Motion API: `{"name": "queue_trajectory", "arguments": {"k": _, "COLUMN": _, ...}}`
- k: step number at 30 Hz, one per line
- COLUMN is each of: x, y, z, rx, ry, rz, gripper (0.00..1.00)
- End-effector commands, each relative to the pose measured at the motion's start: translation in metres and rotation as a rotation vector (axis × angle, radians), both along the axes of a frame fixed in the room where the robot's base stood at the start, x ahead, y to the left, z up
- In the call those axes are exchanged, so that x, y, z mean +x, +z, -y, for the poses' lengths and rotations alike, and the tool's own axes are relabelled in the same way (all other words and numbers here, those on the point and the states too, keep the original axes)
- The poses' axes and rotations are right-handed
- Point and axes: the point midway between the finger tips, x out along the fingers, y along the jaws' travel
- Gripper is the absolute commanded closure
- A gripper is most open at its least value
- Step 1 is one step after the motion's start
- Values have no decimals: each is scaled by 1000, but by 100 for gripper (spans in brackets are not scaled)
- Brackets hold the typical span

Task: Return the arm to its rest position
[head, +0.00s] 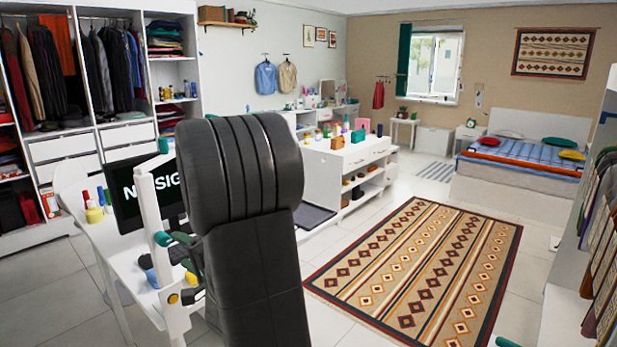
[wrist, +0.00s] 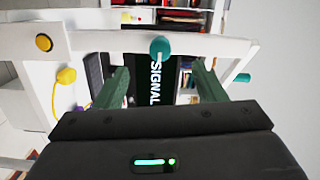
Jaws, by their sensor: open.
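My gripper (wrist: 160,85) shows in the wrist view with its two green fingers spread apart and nothing between them. A white frame with knobs (wrist: 100,42) crosses the picture close by, around and beyond the fingers. A teal knob (wrist: 160,47) sits near its middle and a yellow one at its left. The same white frame (head: 150,210) stands over the desk in the head view. A large black ribbed shape (head: 265,270) fills the middle of the head view and hides most of what is behind it.
An open wardrobe (head: 80,140) is behind. A white cabinet (head: 340,165) stands beyond the black shape. The patterned rug (head: 420,270) at right is clear.

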Motion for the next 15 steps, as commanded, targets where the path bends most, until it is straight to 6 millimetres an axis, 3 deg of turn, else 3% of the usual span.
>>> {"name": "queue_trajectory", "arguments": {"k": 1, "x": 8, "y": 1, "z": -14, "rx": 1, "ry": 8, "rz": 3, "gripper": 36}}
{"name": "queue_trajectory", "arguments": {"k": 10, "x": 41, "y": 1, "z": -65, "rx": 1, "ry": 7, "rz": 3, "gripper": 36}}
{"name": "queue_trajectory", "arguments": {"k": 15, "x": 42, "y": -1, "z": -65, "rx": -90, "ry": 4, "rz": 113, "gripper": 36}}
